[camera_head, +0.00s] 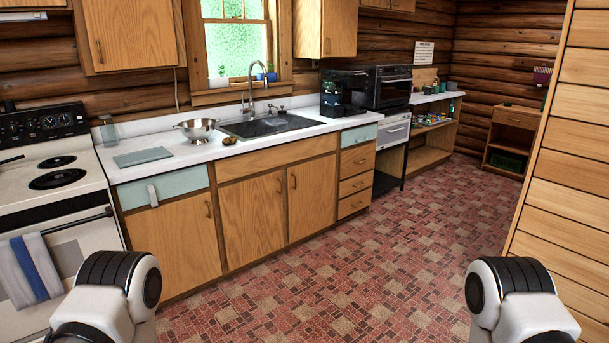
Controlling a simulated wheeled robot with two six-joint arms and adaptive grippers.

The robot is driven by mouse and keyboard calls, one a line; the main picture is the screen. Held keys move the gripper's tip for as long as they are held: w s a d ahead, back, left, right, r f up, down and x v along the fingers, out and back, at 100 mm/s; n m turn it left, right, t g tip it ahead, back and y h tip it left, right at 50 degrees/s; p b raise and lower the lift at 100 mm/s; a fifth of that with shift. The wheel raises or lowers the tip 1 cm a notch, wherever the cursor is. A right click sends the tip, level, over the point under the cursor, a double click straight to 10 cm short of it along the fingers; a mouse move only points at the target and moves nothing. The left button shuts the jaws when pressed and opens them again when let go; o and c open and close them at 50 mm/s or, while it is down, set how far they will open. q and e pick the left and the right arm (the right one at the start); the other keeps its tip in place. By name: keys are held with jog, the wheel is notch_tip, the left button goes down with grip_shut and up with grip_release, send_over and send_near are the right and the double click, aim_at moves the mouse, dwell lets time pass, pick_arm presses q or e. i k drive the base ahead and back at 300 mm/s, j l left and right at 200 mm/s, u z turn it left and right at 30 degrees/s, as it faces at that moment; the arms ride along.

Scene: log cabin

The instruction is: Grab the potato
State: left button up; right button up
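Only joints of my two arms show at the bottom left and bottom right. Both grippers are out of the picture, and both arms are well short of the stove and counter.
On the white counter (160,170) are a grey board (142,157), a metal colander (197,129), a sink (268,125) and a coffee machine (343,92). A towel (30,270) hangs on the oven. The tiled floor (400,240) is clear. A log wall (565,170) stands at the right.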

aim_at(230, 140)
jog(key=i, duration=2.45)
